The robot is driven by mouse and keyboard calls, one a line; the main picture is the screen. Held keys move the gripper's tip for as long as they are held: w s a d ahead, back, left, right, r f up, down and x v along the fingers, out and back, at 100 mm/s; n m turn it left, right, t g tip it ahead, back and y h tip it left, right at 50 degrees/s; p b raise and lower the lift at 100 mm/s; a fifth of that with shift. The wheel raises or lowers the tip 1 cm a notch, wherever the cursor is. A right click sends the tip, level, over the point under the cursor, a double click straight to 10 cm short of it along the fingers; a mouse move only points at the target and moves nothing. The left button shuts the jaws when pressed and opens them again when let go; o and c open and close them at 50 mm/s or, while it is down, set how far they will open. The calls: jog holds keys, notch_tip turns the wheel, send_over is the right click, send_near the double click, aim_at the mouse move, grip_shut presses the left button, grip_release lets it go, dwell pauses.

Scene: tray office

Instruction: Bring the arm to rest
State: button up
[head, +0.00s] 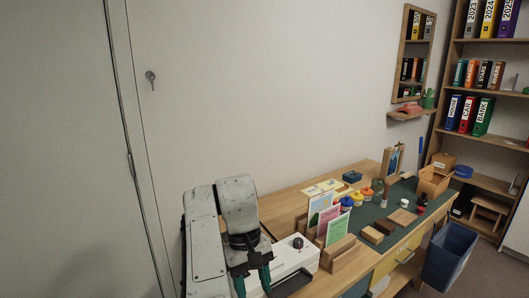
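My arm is folded at the lower left of the head view, its pale links upright in front of the left end of the desk. My gripper (252,284) hangs below the arm and points down. Its two teal fingers are apart, with nothing seen between them. The gripper is in front of a white box-like device (300,262) with a dark knob on the desk; I cannot tell if they touch. The lowest part of the fingers is near the bottom edge of the picture.
The wooden desk (290,198) runs right along the wall. A wooden holder (341,252) with coloured cards, paint jars (357,198), wooden blocks (372,235) and a wooden box (432,182) stand on it. A blue bin (450,255) and bookshelf (487,95) are at right. A door (60,150) is at left.

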jog(key=s+d+f+m, duration=0.1)
jog(key=d+f+m, duration=0.1)
jog(key=d+f, duration=0.55)
jog(key=s+d+f+m, duration=0.1)
jog(key=d+f, duration=0.3)
jog(key=d, duration=0.6)
jog(key=s+d+f+m+t+h, duration=0.1)
jog(key=s+d+f+m+t, duration=0.1)
jog(key=s+d+f, duration=0.65)
jog(key=s+d+y, duration=0.1)
jog(key=s+d, duration=0.1)
jog(key=s, duration=1.1)
jog(key=s+d+m+t+y, duration=0.1)
jog(key=s+d, duration=0.1)
jog(key=s, duration=1.2)
jog(key=shift+p, duration=0.3)
